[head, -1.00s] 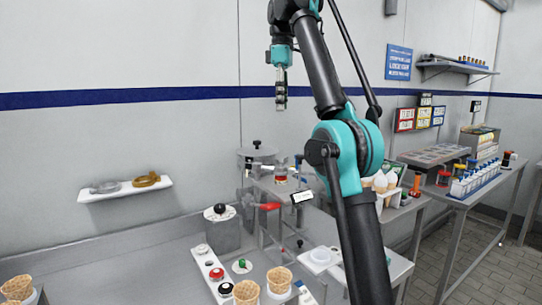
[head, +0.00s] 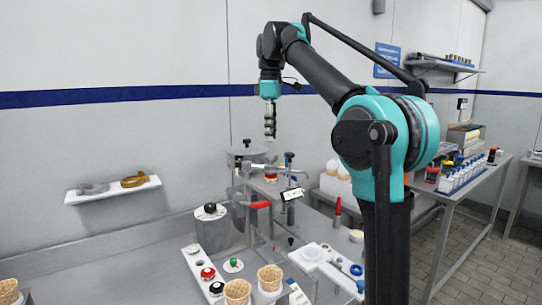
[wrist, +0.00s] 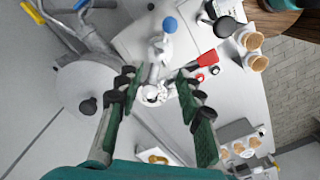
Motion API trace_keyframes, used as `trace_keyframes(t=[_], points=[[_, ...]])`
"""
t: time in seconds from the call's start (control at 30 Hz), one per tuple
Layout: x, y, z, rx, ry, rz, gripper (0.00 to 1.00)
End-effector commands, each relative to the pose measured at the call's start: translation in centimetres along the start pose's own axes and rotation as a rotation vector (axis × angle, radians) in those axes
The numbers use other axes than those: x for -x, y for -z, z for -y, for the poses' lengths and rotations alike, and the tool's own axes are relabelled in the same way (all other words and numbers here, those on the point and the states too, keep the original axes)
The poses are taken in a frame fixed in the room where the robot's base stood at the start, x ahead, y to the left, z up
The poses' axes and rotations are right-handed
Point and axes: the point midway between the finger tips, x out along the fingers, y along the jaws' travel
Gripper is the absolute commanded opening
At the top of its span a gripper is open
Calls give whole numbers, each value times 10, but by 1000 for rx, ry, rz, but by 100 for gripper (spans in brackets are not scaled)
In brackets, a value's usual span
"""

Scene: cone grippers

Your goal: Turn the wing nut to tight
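My gripper (head: 270,137) hangs pointing down above the metal stand (head: 268,186) on the bench in the head view. In the wrist view its two green fingers (wrist: 158,92) are spread apart with nothing held between them. A small silver-white part (wrist: 154,94), which looks like the wing nut, shows in the gap between the fingertips, below them. Its wings and how tight it is are too small to tell. In the head view I cannot pick out the wing nut clearly among the metal fittings under my gripper.
A round lidded pot (wrist: 85,88) with a black knob stands left of the fingers in the wrist view. A red handle (wrist: 208,61) and a blue knob (wrist: 170,25) stick up close by. Waffle cones (head: 270,277) stand at the bench front.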

Motion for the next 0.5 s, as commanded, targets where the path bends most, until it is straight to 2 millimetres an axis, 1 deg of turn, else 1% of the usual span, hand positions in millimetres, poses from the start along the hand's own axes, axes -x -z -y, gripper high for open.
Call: trace_keyframes(t=[0.03,0.1,0.3,0.4,0.5], points=[[-10,0,0,0,0,0,37],[-22,0,1,0,0,0,37],[-53,0,0,0,0,0,37],[-64,0,0,0,0,0,37],[-71,0,0,0,0,0,37]])
